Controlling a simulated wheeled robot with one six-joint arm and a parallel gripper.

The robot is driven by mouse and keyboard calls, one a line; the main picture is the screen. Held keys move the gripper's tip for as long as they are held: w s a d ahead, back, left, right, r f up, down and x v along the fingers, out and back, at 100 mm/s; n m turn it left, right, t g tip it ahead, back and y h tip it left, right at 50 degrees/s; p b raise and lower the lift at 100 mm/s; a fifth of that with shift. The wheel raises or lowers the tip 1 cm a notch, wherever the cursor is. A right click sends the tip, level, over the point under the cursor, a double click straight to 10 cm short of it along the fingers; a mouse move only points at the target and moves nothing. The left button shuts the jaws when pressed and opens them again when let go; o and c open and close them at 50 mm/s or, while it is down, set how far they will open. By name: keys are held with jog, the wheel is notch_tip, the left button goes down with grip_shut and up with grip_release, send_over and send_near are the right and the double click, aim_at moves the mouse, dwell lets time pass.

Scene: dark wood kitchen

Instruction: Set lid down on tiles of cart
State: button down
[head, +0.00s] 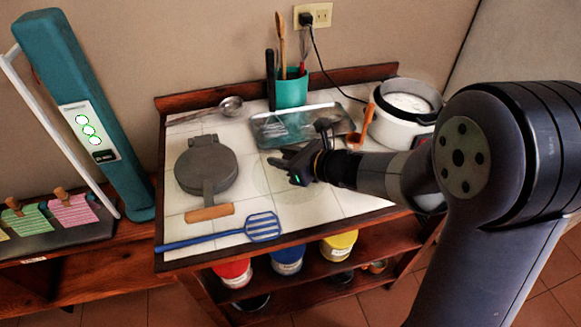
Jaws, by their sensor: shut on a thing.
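My gripper (300,166) is low over the front middle of the cart's white tiles (335,203), its fingers pointing left. It is shut on the lid (268,184), which looks like a clear round glass disc with a faint outline below and around the fingers. The fingers hide the lid's grip. I cannot tell whether the lid touches the tiles or is just above them. The cart (250,254) has a dark wooden frame.
A grey round iron (204,168) and blue slotted turner (222,233) lie left and front. Behind are a ladle (231,106), teal tray (262,132) and teal utensil cup (291,92). A white cooker (394,128) stands open at right. Bare tiles lie right of the turner.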

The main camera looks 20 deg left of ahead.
jog(key=shift+f, duration=2.5)
jog(key=shift+f+b, duration=0.1)
jog(key=shift+b, duration=0.25)
jog(key=shift+f, duration=0.1)
jog(key=c, duration=1)
grip_release()
jog(key=shift+d+r, duration=0.1)
jog(key=shift+r, duration=0.2)
jog(key=v, duration=1.2)
jog(key=shift+s+f, duration=0.1)
jog(key=shift+f, duration=0.1)
